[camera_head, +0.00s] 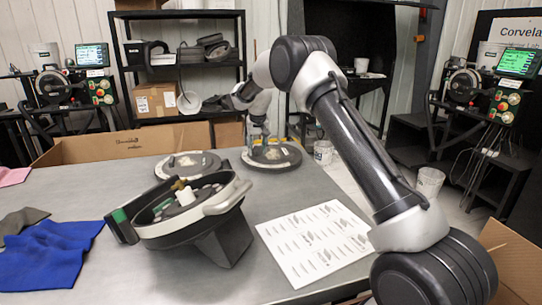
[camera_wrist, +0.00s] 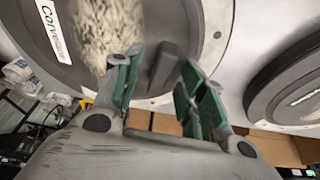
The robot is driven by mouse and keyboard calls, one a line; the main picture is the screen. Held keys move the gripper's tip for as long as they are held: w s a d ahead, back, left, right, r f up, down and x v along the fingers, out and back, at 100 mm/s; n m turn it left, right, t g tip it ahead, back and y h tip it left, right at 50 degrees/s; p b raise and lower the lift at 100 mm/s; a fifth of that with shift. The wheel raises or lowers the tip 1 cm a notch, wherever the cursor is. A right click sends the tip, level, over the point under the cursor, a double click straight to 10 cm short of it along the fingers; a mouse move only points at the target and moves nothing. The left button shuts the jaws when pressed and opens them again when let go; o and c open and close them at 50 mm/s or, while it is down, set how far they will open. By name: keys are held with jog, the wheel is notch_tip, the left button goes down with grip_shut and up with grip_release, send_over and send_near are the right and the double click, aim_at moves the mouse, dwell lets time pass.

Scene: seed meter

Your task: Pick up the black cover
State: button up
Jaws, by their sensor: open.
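A round black cover (camera_head: 285,163) with a pale patch in its middle lies flat on the grey table. In the wrist view this cover (camera_wrist: 205,22) shows a white label, a speckled beige patch and a raised dark grip block (camera_wrist: 168,66). My gripper (camera_head: 263,138) is over this cover, pointing down. In the wrist view my gripper (camera_wrist: 160,68) is open, its green-padded fingers on either side of the block. Whether the pads touch it I cannot tell. A second, similar round cover (camera_head: 205,171) lies to the left; a dark disc (camera_wrist: 300,90) shows at the right in the wrist view.
An open seed meter housing (camera_head: 215,240) stands on the table in front. A printed white sheet (camera_head: 315,240) lies right of it. Blue cloth (camera_head: 45,255) lies at the left. A cardboard box (camera_head: 120,146) stands behind the table; shelves (camera_head: 185,70) are farther back.

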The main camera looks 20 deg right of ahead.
jog(key=shift+c, duration=0.5)
grip_shut()
